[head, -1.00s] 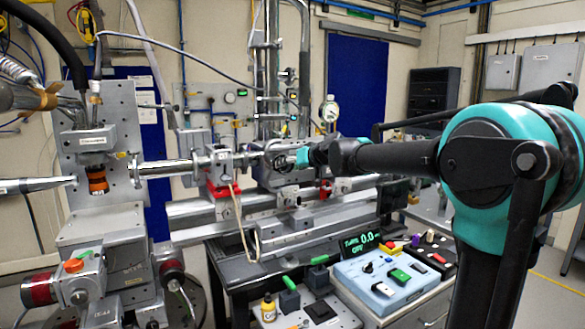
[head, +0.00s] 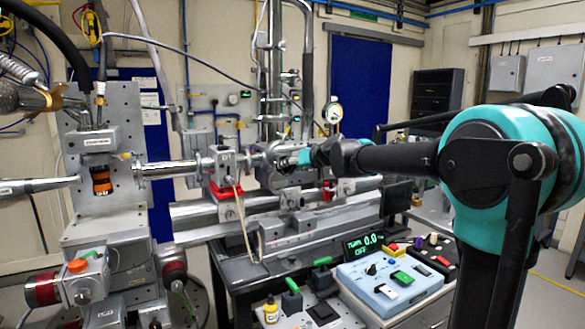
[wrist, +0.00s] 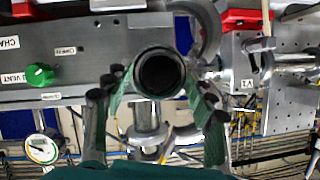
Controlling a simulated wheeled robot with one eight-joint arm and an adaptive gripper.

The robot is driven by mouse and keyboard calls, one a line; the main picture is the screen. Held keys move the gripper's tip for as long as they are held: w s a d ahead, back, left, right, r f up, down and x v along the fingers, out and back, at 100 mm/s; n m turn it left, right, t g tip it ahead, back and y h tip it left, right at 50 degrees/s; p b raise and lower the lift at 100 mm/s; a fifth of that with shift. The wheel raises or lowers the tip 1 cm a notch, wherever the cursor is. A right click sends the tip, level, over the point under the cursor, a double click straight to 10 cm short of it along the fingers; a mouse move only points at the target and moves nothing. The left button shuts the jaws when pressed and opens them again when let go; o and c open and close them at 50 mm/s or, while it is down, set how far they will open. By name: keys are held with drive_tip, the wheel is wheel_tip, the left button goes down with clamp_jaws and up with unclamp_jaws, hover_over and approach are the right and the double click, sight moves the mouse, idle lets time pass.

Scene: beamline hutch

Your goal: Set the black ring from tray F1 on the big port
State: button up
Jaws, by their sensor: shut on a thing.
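My gripper (head: 300,158) is at the end of my outstretched arm, in front of the grey chamber in the middle of the head view. In the wrist view its two green fingers (wrist: 160,95) sit on either side of a round rim with a dark middle. They are shut on the black ring (wrist: 160,73), which faces the camera in line with the chamber front. The big port lies behind or around the ring and is mostly hidden. I cannot tell whether the ring touches it. Tray F1 cannot be made out by its label.
A green knob (wrist: 40,75) and a dial gauge (wrist: 42,148) are left of the fingers in the wrist view. A valve marked V1 (wrist: 249,85) is on the right.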

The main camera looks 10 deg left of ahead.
drive_tip(key=shift+w+a, duration=0.25)
drive_tip(key=shift+w, duration=0.1)
idle(0.4)
drive_tip(key=o, duration=1)
drive_tip(key=shift+s+d, duration=0.1)
drive_tip(key=v, duration=1.2)
drive_tip(key=s+d+f+m+g+h, duration=0.1)
drive_tip(key=s+d+f, duration=0.35)
drive_tip(key=f, duration=0.45)
drive_tip(key=s+d+f+g+h, duration=0.1)
drive_tip(key=s+d+f+h, duration=0.15)
drive_tip(key=s+f, duration=0.45)
drive_tip(key=s+d+f+m+g+h, duration=0.1)
drive_tip(key=s+d+f, duration=0.25)
drive_tip(key=f, duration=0.75)
drive_tip(key=s+d+f+m+g+h, duration=0.1)
drive_tip(key=s+d+f, duration=0.3)
drive_tip(key=s+f, duration=0.1)
drive_tip(key=s+d+f+m+g+h, duration=0.1)
drive_tip(key=s+d+f+h, duration=0.1)
drive_tip(key=s+f, duration=0.3)
drive_tip(key=s+d+f+g+h, duration=0.1)
drive_tip(key=s+d+f, duration=0.4)
drive_tip(key=shift+s+d+f+m, duration=0.3)
drive_tip(key=shift+d+m, duration=0.05)
drive_tip(key=shift+m, duration=0.05)
